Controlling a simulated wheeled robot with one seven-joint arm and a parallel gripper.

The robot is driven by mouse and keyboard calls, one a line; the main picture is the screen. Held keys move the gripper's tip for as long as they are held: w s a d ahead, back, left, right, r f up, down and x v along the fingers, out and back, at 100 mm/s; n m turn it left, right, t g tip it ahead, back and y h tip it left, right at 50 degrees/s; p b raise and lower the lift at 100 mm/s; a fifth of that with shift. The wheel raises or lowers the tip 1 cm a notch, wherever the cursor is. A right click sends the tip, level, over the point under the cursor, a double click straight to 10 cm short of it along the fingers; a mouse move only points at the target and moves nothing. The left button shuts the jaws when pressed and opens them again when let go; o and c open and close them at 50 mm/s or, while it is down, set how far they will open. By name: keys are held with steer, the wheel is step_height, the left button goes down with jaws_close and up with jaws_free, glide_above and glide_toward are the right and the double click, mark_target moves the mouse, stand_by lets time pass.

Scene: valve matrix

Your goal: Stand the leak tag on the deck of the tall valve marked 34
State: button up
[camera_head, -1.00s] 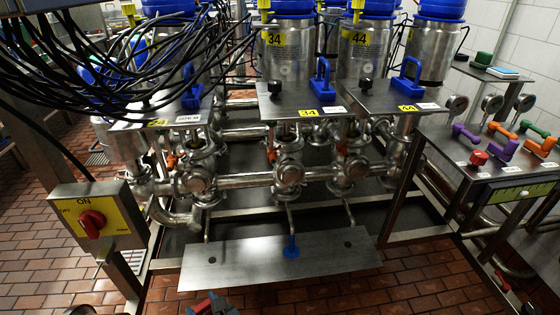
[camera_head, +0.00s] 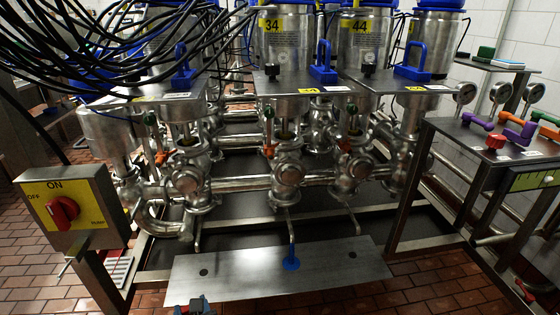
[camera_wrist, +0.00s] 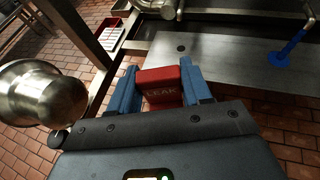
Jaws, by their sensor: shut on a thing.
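The red leak tag (camera_wrist: 160,88), lettered LEAK, is between the two blue fingers of my gripper (camera_wrist: 162,85) in the wrist view. My gripper is shut on it, above the floor and near the front step plate. In the head view only a small part of my gripper (camera_head: 190,308) shows at the bottom edge. The tall steel valve marked 34 (camera_head: 287,45) stands at the upper middle, with a yellow 34 label. Its flat steel deck (camera_head: 298,86) carries a black knob (camera_head: 271,71) and a blue looped handle (camera_head: 323,65).
The valve marked 44 (camera_head: 364,42) stands to the right with its own deck. Black cables (camera_head: 110,50) hang at upper left. A yellow switch box (camera_head: 70,210) stands at left. A bench with coloured handles (camera_head: 500,140) is at right. A steel bowl-shaped part (camera_wrist: 40,93) is left of my gripper.

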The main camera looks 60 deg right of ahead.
steer(key=shift+s+f, duration=0.1)
steer(key=shift+s, duration=0.15)
steer(key=shift+w+r, duration=0.25)
steer(key=shift+w, duration=0.05)
